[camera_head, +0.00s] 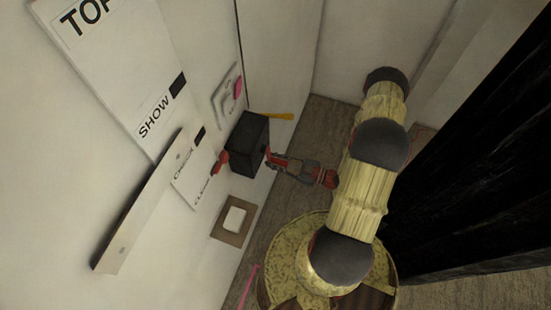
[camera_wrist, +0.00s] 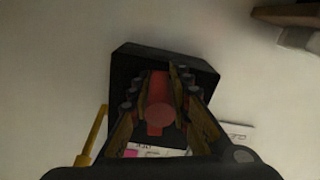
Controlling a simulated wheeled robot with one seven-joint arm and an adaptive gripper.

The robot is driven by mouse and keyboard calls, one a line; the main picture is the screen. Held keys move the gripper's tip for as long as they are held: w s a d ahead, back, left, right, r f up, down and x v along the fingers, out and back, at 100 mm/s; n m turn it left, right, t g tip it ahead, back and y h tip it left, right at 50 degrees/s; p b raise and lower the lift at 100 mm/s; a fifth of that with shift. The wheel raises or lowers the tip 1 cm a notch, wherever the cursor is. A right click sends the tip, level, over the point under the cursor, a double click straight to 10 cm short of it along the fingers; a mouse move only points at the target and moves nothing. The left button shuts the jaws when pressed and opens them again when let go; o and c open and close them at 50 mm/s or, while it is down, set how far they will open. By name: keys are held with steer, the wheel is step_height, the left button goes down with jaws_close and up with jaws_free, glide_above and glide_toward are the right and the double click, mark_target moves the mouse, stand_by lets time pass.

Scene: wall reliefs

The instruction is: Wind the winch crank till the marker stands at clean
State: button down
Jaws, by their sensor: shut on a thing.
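The winch is a dark box (camera_head: 247,143) on the pale wall; it also fills the middle of the wrist view (camera_wrist: 135,62). My gripper (camera_head: 272,158) is in front of it, shut on the red crank handle (camera_wrist: 160,114), whose round end shows between the fingers. The rest of the crank is mostly hidden by the fingers. A red marker (camera_head: 220,162) stands left of the box, at the edge of a white label strip (camera_head: 188,178) lettered CHECK and CLEAN. The marker appears about level with CLEAN; exact alignment is too small to tell.
A yellow lever (camera_head: 279,116) sticks out beside the winch. A white plate with a pink button (camera_head: 238,88) and a brown-framed switch (camera_head: 233,220) are nearby. A long metal rail (camera_head: 135,215) and a board reading SHOW (camera_head: 130,80) are left. A black panel (camera_head: 470,170) stands right.

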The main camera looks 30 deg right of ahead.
steer(key=shift+a, duration=0.1)
steer(key=c, duration=1.6)
jaws_free()
steer(key=shift+c, duration=0.2)
steer(key=shift+s, duration=0.1)
steer(key=v, duration=1.2)
